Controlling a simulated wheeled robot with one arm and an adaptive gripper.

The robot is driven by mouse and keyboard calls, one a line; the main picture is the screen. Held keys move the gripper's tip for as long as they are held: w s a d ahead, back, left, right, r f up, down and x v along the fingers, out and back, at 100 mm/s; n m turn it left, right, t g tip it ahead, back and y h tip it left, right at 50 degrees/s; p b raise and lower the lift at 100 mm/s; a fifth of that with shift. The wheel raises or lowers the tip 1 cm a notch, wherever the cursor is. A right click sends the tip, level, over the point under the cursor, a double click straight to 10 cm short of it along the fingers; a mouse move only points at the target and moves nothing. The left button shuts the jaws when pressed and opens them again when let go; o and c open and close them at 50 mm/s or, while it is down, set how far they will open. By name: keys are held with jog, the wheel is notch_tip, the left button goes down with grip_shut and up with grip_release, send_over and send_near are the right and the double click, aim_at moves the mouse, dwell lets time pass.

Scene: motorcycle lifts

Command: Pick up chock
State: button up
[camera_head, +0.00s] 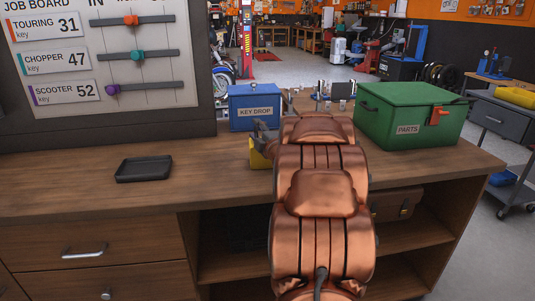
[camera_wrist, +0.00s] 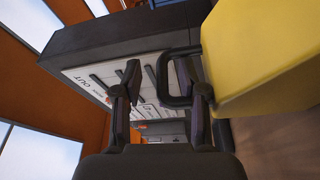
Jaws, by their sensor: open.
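The yellow chock (camera_head: 258,159) stands on the wooden workbench, just left of my copper arm, which hides part of it. In the wrist view the chock (camera_wrist: 262,55) fills the upper right, and its black loop handle (camera_wrist: 170,85) sticks out to the left. My gripper (camera_wrist: 160,85) is open, with one finger on the left and the other at the right by the chock's yellow side. The handle shows between the fingers; I cannot tell whether either touches it. In the head view my gripper is mostly hidden by the arm.
A blue key drop box (camera_head: 254,108) stands behind the chock. A green parts box (camera_head: 405,115) is to the right. A black tray (camera_head: 144,169) lies at the left, below the job board (camera_head: 105,60). The bench between tray and chock is clear.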

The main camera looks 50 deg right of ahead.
jog(key=shift+w+d, duration=0.1)
jog(key=shift+w, duration=0.55)
jog(key=shift+x, duration=0.75)
jog(key=shift+c, duration=0.2)
grip_shut()
